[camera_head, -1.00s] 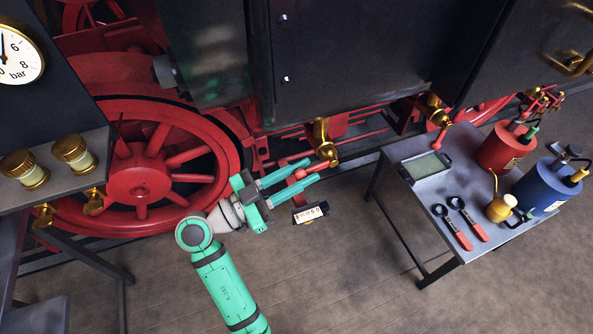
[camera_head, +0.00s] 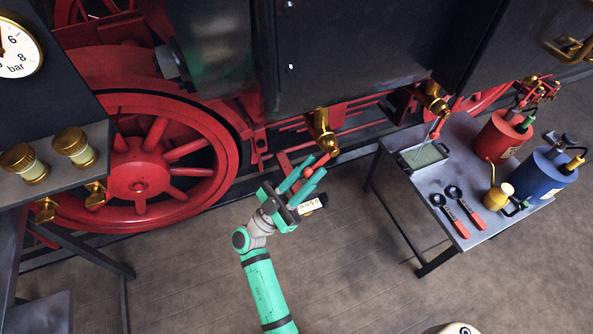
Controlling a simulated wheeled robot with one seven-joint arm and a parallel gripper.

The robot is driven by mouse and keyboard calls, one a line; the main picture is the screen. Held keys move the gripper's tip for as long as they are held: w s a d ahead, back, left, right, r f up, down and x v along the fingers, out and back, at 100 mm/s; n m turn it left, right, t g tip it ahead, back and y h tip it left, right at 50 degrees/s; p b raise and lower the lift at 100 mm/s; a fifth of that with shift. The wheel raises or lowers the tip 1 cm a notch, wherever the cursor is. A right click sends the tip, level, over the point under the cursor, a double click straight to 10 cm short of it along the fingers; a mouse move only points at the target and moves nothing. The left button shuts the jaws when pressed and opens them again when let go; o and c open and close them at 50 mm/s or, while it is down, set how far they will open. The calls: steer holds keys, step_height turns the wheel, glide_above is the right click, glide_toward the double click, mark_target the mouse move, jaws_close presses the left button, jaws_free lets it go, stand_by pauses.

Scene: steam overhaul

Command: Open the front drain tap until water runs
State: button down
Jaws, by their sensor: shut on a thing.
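A brass drain tap (camera_head: 321,126) hangs under the locomotive's dark side, with a red lever (camera_head: 319,162) sloping down to the left from it. My gripper (camera_head: 309,181) is shut on this red lever, one finger on each side, and the fingers partly hide its end. I see no water below this tap. A second brass tap (camera_head: 433,98) hangs farther right, above the table.
The right table (camera_head: 462,218) holds a tray (camera_head: 422,157), red can (camera_head: 504,136), blue can (camera_head: 545,176), brass oiler (camera_head: 498,193) and two red-handled tools (camera_head: 464,211). The floor in front is clear.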

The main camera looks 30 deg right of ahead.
steer(key=shift+f, duration=0.15)
stand_by(0.3)
steer(key=c, duration=1.5)
jaws_free()
steer(key=v, duration=1)
steer(key=shift+a+f, duration=0.2)
steer(key=shift+f, duration=0.15)
